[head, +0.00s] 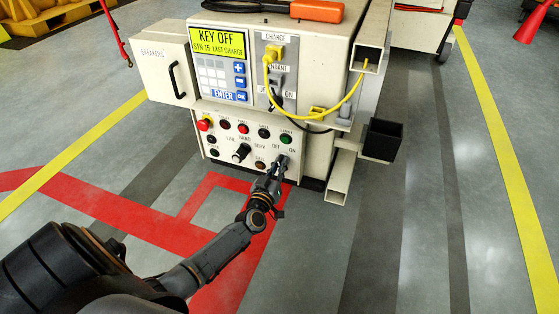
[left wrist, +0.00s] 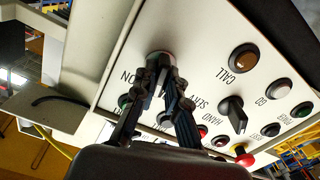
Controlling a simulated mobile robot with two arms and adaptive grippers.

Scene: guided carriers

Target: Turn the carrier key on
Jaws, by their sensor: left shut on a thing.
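The carrier (head: 330,110) is a beige cabinet with a yellow display (head: 219,40) that reads KEY OFF. Its lower panel (head: 222,160) holds buttons, a black selector knob (head: 241,153) and the key switch by the OFF and ON labels. My left gripper (head: 281,163) is at that key switch, on the right of the panel. In the left wrist view its fingers (left wrist: 161,78) are closed around the key, in front of the switch's round silver collar (left wrist: 160,57). The fingers hide most of the key, so its angle cannot be told. My right gripper shows in neither view.
A yellow cable (head: 350,95) hangs from the charge socket at the right. A black box-shaped part (head: 382,140) and beige beams (head: 338,185) jut out right of the panel. A red emergency button (head: 204,124) is at the panel's left. The floor in front is clear.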

